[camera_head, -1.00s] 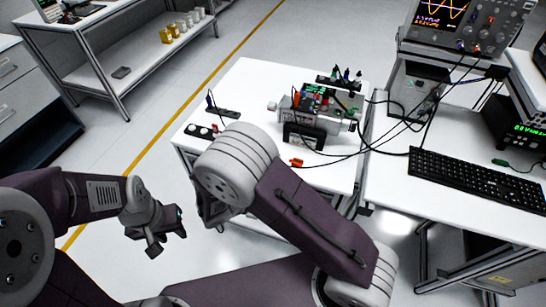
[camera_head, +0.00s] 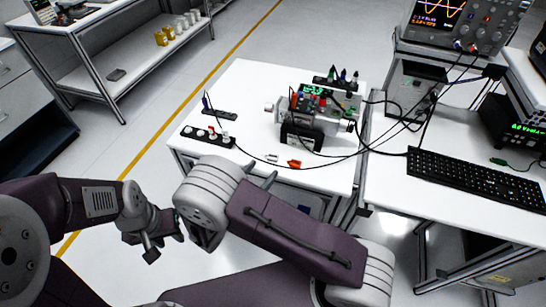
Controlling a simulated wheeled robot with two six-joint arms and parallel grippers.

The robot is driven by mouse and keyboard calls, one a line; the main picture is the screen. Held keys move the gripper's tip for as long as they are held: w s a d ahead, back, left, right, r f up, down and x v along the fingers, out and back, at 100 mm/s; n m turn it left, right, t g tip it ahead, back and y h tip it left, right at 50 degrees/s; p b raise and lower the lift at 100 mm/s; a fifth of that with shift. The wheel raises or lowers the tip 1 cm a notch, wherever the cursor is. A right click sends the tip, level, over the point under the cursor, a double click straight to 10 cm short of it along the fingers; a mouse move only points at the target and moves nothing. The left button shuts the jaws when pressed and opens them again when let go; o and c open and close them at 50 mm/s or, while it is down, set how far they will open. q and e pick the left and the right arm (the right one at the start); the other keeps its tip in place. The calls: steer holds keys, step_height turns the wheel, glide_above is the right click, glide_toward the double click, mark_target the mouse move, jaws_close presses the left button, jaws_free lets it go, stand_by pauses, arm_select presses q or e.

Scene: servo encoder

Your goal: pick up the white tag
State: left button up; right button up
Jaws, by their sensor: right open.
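The white tag (camera_head: 272,158) is a small pale piece lying flat near the front edge of the white table, just left of an orange-red piece (camera_head: 294,163). My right gripper (camera_head: 259,172) is open at the table's front edge, its two fingertips showing past the grey wrist. The fingertips are close to the tag, on the near side of it; nothing shows between them. The wrist hides the rest of this gripper. My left gripper (camera_head: 165,242) hangs over the floor left of the table, away from the tag; its opening is unclear.
A motor-like device (camera_head: 312,120) with cables stands at the table's middle. A black strip (camera_head: 207,137) with several white knobs lies at the left front, and another rack (camera_head: 336,84) stands behind. A keyboard (camera_head: 478,180) lies on the right-hand table.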

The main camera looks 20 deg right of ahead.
mark_target(271, 159)
steer(key=x, duration=0.5)
steer(key=shift+w+d+r, duration=0.1)
steer(key=shift+r, duration=0.25)
steer(key=shift+c, duration=0.7)
jaws_close()
